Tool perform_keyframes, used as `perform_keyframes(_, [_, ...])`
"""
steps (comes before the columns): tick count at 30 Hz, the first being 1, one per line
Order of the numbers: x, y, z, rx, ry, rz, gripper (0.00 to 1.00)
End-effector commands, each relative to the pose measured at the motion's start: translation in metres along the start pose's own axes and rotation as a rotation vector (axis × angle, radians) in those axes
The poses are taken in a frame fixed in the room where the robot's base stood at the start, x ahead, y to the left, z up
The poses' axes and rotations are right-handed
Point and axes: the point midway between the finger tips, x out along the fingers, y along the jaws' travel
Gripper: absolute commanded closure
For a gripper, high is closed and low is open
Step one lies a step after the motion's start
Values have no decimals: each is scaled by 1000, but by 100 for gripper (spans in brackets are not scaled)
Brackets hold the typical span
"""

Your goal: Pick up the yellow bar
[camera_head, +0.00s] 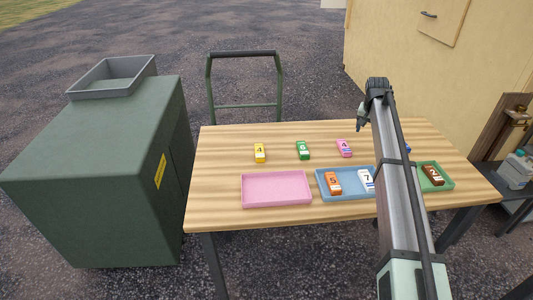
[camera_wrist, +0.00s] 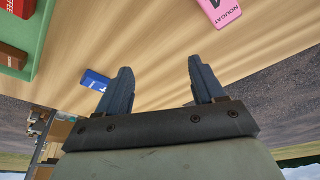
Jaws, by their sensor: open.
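The yellow bar (camera_head: 260,152) stands on the wooden table at the left, behind the pink tray, in the head view. It carries a dark number that looks like a 4. It is not in the wrist view. My gripper (camera_head: 361,124) is above the back right part of the table, well to the right of the yellow bar. In the wrist view my gripper (camera_wrist: 158,82) has its two fingers apart with nothing between them.
A green bar (camera_head: 303,150) and pink nougat bar (camera_head: 344,148) stand right of it. A pink tray (camera_head: 276,203) is empty. A blue bar (camera_wrist: 95,80) lies near my fingers.

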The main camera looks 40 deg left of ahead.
Motion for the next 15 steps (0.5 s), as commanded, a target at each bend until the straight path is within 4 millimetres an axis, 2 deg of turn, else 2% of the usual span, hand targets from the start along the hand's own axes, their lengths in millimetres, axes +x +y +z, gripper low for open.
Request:
perform_keyframes(1, [-9, -34, 8, -44, -18, -11, 32])
perform_keyframes(3, [-20, -72, 22, -102, -46, -23, 32])
perform_keyframes(9, [-55, -178, 70, -271, -127, -55, 32])
perform_keyframes(15, [-93, -272, 129, -436, -203, -81, 32])
